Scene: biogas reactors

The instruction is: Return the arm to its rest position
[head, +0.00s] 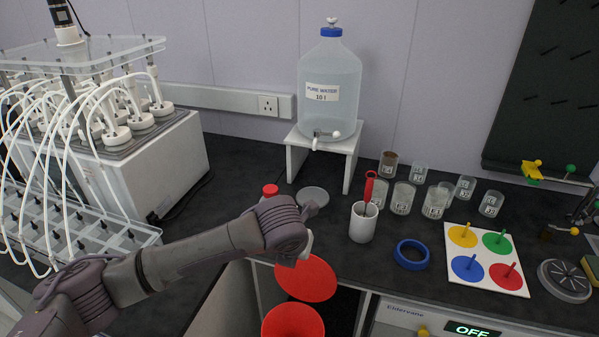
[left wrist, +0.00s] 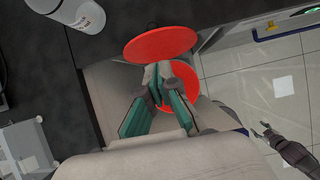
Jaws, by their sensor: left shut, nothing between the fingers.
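My left arm (head: 190,250) reaches in from the left over the front edge of the dark bench. Its wrist hides most of the left gripper (head: 303,248) in the head view. In the left wrist view the left gripper (left wrist: 160,98) has its green-lined fingers together, with nothing held. Beyond the fingers are an upper red disc (left wrist: 160,45) and a lower red disc (left wrist: 182,90), which the fingers partly cover. A dark gripper, apparently my right gripper (left wrist: 262,132), shows small at the lower right of the left wrist view; its jaw state is unclear.
The bench holds a red-capped bottle (head: 270,190), a grey lid (head: 314,195), a white cup (head: 362,224) with a red-handled tool, a blue ring (head: 411,254) and several glass jars (head: 403,198). A water carboy (head: 330,85) stands behind. White tubing (head: 60,130) crowds the left.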

